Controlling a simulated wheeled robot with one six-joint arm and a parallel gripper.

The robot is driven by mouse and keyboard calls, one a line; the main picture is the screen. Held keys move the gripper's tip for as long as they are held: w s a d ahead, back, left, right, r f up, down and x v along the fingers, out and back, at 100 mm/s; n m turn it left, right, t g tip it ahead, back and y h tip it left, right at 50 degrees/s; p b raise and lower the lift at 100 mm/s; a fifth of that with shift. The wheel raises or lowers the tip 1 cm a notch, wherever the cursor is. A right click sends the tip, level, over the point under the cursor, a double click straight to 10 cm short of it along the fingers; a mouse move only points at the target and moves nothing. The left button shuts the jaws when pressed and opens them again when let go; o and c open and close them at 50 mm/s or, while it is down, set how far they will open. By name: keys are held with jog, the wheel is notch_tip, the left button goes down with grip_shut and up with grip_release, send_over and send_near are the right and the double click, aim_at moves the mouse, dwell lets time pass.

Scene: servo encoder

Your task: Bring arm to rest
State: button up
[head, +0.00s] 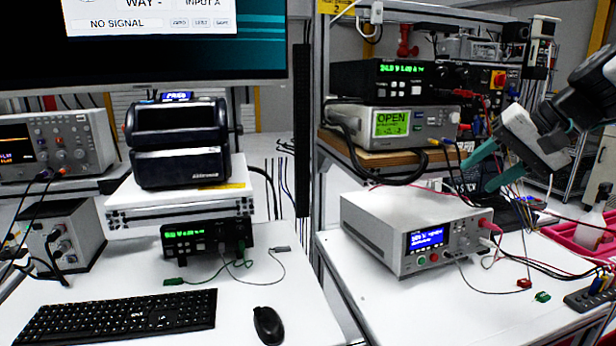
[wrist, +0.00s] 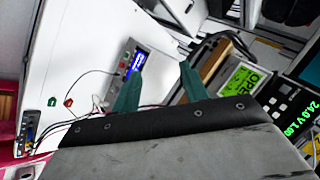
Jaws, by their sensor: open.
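My gripper (head: 482,172) is at the right in the head view, held in the air in front of the right-hand bench. Its two green fingers are spread apart with nothing between them. In the wrist view the fingers of my gripper (wrist: 158,88) show apart and empty, with the bench instruments behind them. My arm (head: 577,100) comes in from the right edge; the rest of it is out of view.
A white power supply (head: 375,232) stands on the right bench (head: 430,310), with loose cables. A meter reading OPEN (head: 400,124) sits on the shelf above. A pink bin (head: 590,236) is at far right. A keyboard (head: 120,318) and mouse (head: 268,325) lie on the left bench.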

jog(key=s+a+f+n+g+h, duration=0.2)
jog(key=s+f, duration=0.5)
jog(key=s, duration=0.5)
jog(key=s+a+f+n+g+h, duration=0.2)
jog(key=s+f, duration=0.5)
jog(key=s, duration=0.4)
jog(key=shift+s+a+f+n+h, duration=0.3)
jog(key=shift+s+a+h, duration=0.15)
jog(key=shift+h, duration=0.25)
